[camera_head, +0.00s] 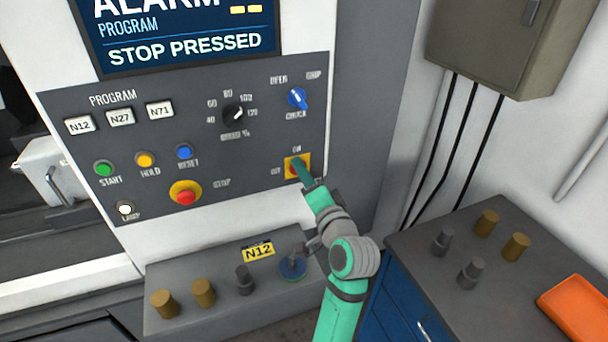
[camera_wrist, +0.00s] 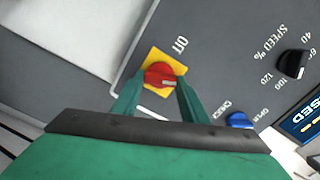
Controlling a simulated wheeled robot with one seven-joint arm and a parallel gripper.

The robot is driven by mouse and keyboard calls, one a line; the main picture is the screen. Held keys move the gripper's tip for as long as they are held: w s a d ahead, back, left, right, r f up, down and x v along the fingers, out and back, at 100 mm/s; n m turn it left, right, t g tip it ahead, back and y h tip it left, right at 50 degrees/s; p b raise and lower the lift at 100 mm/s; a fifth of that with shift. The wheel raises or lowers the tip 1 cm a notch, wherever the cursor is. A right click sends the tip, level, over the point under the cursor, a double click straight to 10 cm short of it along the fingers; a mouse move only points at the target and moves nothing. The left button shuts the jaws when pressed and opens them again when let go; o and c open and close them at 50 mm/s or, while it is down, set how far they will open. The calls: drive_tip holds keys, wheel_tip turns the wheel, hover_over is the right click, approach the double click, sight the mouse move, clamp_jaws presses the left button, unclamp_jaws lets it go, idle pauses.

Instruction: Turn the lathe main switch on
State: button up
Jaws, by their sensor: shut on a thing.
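The main switch is a red knob on a yellow plate (camera_head: 288,161) at the lower right of the lathe panel, with ON above it and OFF to its left in the head view. In the wrist view the red knob (camera_wrist: 158,74) sits between the fingers of my gripper (camera_wrist: 158,98).
The screen (camera_head: 185,35) reads ALARM and STOP PRESSED. Below stands a grey ledge with several cylinders (camera_head: 204,292); a cabinet with an orange tray (camera_head: 578,310) is at right.

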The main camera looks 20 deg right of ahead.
drive_tip(key=shift+d+m, duration=0.1)
drive_tip(key=shift+m, duration=2.2)
drive_tip(key=shift+f, duration=0.1)
drive_tip(key=o, duration=1)
drive_tip(key=shift+o, duration=0.2)
drive_tip(key=shift+s, duration=0.1)
drive_tip(key=s, duration=1)
drive_tip(key=shift+s+d, duration=0.15)
drive_tip(key=shift+s, duration=0.2)
